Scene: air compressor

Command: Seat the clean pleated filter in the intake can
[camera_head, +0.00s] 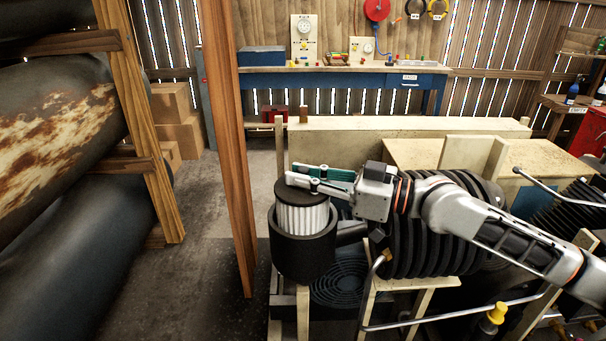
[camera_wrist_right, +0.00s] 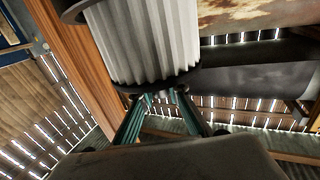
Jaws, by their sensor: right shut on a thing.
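The clean pleated filter (camera_head: 302,217) has white pleats and a dark top cap. It stands upright at the mouth of the black intake can (camera_head: 303,259), with its lower end hidden behind the can's near wall. I cannot tell how deep it sits. My right gripper (camera_head: 301,179) reaches in from the right and is shut on the filter's top. In the right wrist view the pleats of the filter (camera_wrist_right: 143,42) fill the upper middle, with the dark cap at the teal fingers of the gripper (camera_wrist_right: 163,97). My left gripper is not in view.
A wooden post (camera_head: 233,150) rises just left of the can. The black ribbed compressor body (camera_head: 432,242) lies to the right, under my arm. A rusty tank (camera_head: 55,140) lies far left. A blue workbench (camera_head: 345,78) stands at the back. Floor between tank and post is open.

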